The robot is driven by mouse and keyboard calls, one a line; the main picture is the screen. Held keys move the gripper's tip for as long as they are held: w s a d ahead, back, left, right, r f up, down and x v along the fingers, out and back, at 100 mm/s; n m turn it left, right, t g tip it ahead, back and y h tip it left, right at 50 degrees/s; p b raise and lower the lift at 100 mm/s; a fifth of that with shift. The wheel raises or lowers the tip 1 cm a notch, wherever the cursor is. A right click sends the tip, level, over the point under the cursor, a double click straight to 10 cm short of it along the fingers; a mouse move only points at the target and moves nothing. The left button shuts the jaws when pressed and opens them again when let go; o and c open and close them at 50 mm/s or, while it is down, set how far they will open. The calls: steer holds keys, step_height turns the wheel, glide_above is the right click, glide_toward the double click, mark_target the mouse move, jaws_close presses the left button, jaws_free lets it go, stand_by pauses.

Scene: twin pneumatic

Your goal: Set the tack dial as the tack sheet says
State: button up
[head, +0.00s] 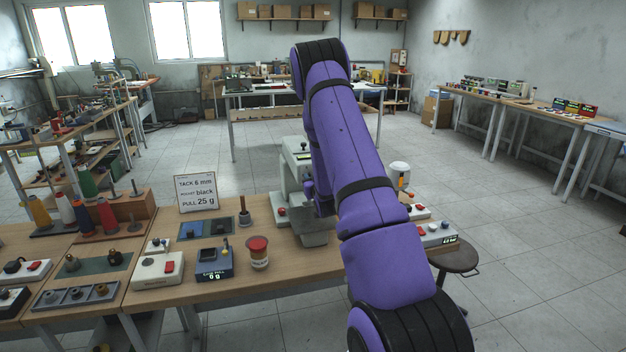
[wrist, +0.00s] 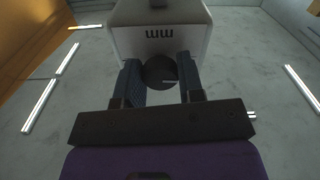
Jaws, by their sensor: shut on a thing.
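The tack sheet (head: 196,193) stands on the bench at left of my arm; it reads TACK 6 mm, a small-print line ending in black, and PULL 25 g. The tack dial (wrist: 157,72) is a dark round knob below an upside-down mm mark on a pale machine face (wrist: 190,42). A light pointer line on the knob points to the right in the wrist view. My gripper (wrist: 158,78) is shut on the dial, one finger at each side.
Thread cones (head: 87,180) stand further left. A dark stool (head: 453,258) is at the right. Open floor lies behind.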

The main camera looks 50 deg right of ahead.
steer(key=shift+f+n, duration=0.15)
steer(key=shift+n, duration=0.35)
steer(key=o, duration=0.9)
steer(key=v, duration=1.1)
steer(key=shift+d, duration=0.15)
